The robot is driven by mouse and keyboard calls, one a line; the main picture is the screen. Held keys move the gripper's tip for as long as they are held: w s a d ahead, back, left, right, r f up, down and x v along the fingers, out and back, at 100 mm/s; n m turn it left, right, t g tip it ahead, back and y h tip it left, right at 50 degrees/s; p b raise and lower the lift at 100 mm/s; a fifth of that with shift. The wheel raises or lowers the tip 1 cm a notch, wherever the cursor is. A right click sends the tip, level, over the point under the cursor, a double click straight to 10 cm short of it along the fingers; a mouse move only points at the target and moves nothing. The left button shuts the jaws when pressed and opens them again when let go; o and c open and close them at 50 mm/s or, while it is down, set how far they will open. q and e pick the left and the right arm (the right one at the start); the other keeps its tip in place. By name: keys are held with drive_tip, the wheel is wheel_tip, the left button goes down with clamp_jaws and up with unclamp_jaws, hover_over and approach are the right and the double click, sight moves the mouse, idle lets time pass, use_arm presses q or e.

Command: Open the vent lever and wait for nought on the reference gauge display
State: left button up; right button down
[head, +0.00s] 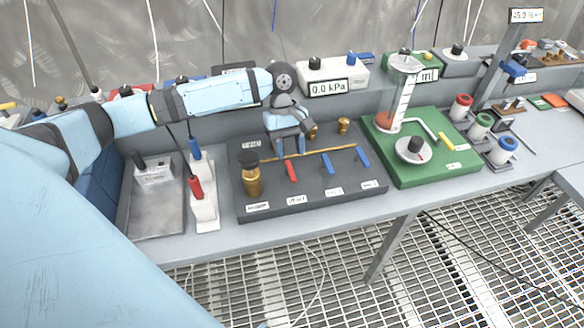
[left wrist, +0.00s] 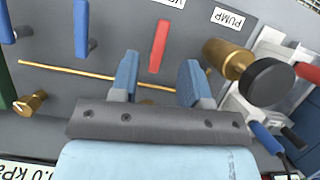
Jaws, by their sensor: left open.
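The vent lever (head: 291,171) is a red handle on the dark board (head: 345,191), set crosswise to a thin brass pipe, with a label in front of it. In the left wrist view the red lever (left wrist: 159,45) stands just beyond the gap between my fingertips. My left gripper (head: 289,150) is open over the pipe behind the lever; its spread blue fingers (left wrist: 160,78) hold nothing. I cannot tell whether a finger touches the lever. The reference gauge display (head: 327,88) reads 0.0 kPa. My right gripper is out of view.
A brass pump (head: 252,178) with a black knob stands left of the lever. Two blue levers (head: 327,163) (head: 363,158) are to its right. A green board (head: 440,163) with a clear cylinder is further right. A grey tray (head: 157,210) lies at the left.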

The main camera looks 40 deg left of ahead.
sight(293, 175)
use_arm(q)
drive_tip(key=x, duration=0.6)
